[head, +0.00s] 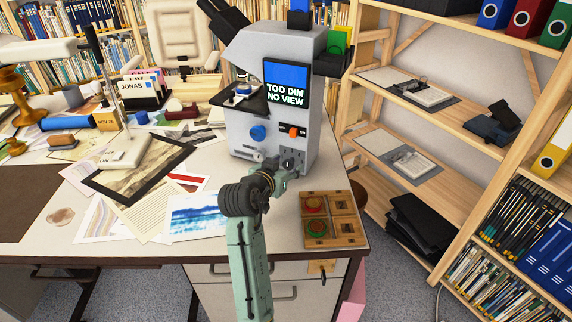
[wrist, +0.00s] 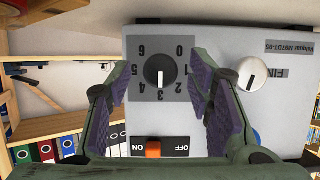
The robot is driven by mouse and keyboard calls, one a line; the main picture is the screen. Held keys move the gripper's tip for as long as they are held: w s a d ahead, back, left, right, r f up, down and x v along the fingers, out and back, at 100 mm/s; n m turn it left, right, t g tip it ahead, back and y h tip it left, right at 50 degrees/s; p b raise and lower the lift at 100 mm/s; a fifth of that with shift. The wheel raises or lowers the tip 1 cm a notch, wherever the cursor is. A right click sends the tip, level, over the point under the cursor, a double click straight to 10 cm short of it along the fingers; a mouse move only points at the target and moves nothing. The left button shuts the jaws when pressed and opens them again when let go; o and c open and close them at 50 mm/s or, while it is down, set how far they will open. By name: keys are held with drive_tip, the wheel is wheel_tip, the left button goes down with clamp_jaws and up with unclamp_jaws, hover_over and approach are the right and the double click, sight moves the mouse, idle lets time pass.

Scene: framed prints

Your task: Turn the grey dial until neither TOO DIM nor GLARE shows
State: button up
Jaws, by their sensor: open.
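The microscope (head: 275,85) stands on the desk, and its screen (head: 287,92) reads TOO DIM and NO VIEW. The grey dial (head: 289,163) is low on its front panel. In the wrist view the dial (wrist: 160,72) is a dark round knob on a grey plate numbered 0 to 6. Its white mark appears to point near 3. My gripper (head: 280,172) is at the dial. In the wrist view my gripper (wrist: 161,88) is open, its purple-grey pads on either side of the dial with gaps, and I see no contact.
An orange switch (wrist: 153,148) and a pale knob (wrist: 252,75) share the panel. A blue knob (head: 258,133) is on the microscope's left. A wooden box (head: 328,219) sits right of my arm. Papers (head: 145,210) cover the desk's left. Shelves (head: 420,100) stand behind right.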

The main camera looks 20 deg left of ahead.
drive_tip(key=shift+w+f, duration=0.15)
drive_tip(key=shift+w, duration=0.2)
drive_tip(key=shift+c, duration=0.2)
clamp_jaws()
